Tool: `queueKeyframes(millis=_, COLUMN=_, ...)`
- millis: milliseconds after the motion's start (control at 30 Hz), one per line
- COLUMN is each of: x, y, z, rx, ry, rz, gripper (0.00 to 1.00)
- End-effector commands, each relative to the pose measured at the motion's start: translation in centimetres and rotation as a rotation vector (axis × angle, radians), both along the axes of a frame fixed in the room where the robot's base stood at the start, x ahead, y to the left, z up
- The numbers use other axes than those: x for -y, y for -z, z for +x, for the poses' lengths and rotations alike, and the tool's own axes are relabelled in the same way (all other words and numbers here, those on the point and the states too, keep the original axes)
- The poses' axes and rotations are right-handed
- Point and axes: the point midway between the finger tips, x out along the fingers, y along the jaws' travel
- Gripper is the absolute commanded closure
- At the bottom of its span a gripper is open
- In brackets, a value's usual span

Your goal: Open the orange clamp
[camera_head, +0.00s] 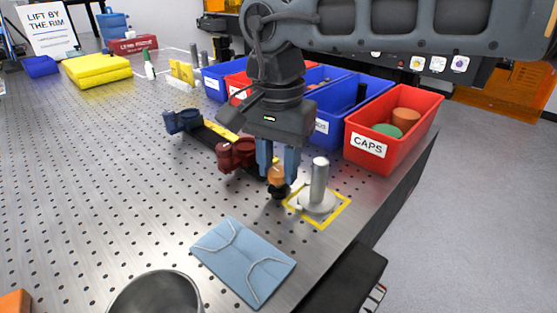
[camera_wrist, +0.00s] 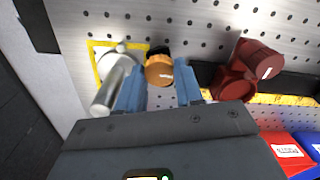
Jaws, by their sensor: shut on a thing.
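The orange clamp (camera_head: 277,175) is a small rounded orange piece on a black base, low near the perforated table top at the right end of a black rail. It also shows in the wrist view (camera_wrist: 158,72), with its black part behind it. My gripper (camera_head: 278,172) points down and is shut on the orange clamp, one blue finger on each side. In the wrist view, my gripper (camera_wrist: 160,85) has the orange piece between its fingertips. The gripper hides part of the clamp's upper side.
A grey post (camera_head: 318,182) stands in a yellow outlined square just right of my gripper. A dark red clamp (camera_head: 238,154) and a blue one (camera_head: 182,121) sit along the rail to the left. A red CAPS bin (camera_head: 412,135) stands behind right. A blue folded cloth (camera_head: 232,268) lies in front.

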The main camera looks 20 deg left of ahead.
Motion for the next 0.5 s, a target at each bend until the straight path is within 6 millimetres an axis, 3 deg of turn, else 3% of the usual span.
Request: queueKeyframes(millis=500, x=-0.03, y=-0.09, z=0.08, rx=0.002, ry=-0.078, rz=0.002, gripper=0.95)
